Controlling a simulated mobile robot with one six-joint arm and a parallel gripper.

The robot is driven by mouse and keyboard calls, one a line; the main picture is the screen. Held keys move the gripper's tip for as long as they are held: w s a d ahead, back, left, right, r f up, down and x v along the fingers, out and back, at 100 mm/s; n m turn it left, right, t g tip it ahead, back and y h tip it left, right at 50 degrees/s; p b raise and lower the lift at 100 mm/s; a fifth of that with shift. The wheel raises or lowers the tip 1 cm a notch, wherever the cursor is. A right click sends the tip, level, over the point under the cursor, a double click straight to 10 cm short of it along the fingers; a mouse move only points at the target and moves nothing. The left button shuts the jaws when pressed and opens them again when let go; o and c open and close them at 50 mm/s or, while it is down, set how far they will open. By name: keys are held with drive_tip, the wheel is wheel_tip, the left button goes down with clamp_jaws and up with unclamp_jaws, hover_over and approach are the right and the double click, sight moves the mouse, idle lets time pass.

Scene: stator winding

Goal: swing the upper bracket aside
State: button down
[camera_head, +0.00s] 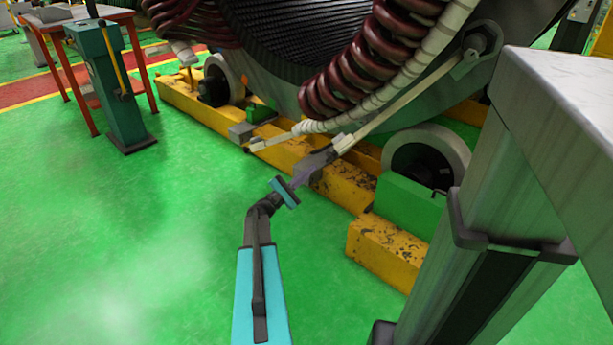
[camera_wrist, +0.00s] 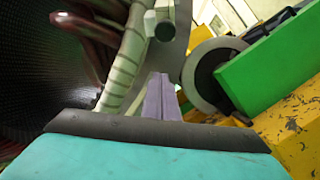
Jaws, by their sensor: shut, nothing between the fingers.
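A long pale bar (camera_head: 412,100), which looks like the upper bracket, slants from a pivot mount (camera_head: 475,55) at the upper right down to the front of the stator. Its lower end lies close to my gripper (camera_head: 333,150); I cannot tell if they touch. In the wrist view my gripper (camera_wrist: 160,80) shows as purple fingers, shut with nothing between them. A pale wrapped lead (camera_wrist: 124,65) runs just left of the fingers. A pale fitting with a dark round end (camera_wrist: 163,30) stands beyond the fingertips. The fingers hide part of what lies behind them.
The stator (camera_head: 290,45) carries dark red coils (camera_head: 350,75). Below are a yellow base (camera_head: 385,245), rollers (camera_head: 425,155) and a green block (camera_head: 408,200). A grey metal structure (camera_head: 560,120) fills the right side.

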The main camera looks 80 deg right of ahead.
drive_tip(key=b+x, duration=0.2)
drive_tip(key=x, duration=0.5)
drive_tip(key=shift+s+a+r+b, duration=0.15)
drive_tip(key=shift+a+r, duration=0.15)
drive_tip(key=shift+a, duration=0.3)
drive_tip(key=shift+s+a+r+b, duration=0.1)
drive_tip(key=shift+a+r, duration=0.2)
drive_tip(key=shift+a, duration=0.3)
drive_tip(key=shift+s+a+r+b, duration=0.15)
drive_tip(key=shift+a+r, duration=0.2)
drive_tip(key=shift+a, duration=0.25)
drive_tip(key=shift+n+t, duration=0.3)
drive_tip(key=shift+t, duration=0.4)
drive_tip(key=a+r+p, duration=0.2)
drive_tip(key=a, duration=0.1)
drive_tip(key=shift+s+a+r, duration=0.15)
drive_tip(key=shift+r, duration=0.2)
drive_tip(key=shift+f, duration=0.1)
drive_tip(key=shift+w+d+f+b, duration=0.7)
drive_tip(key=shift+d+f, duration=0.4)
drive_tip(key=shift+d, duration=0.65)
drive_tip(key=p+v, duration=0.2)
drive_tip(key=v, duration=0.8)
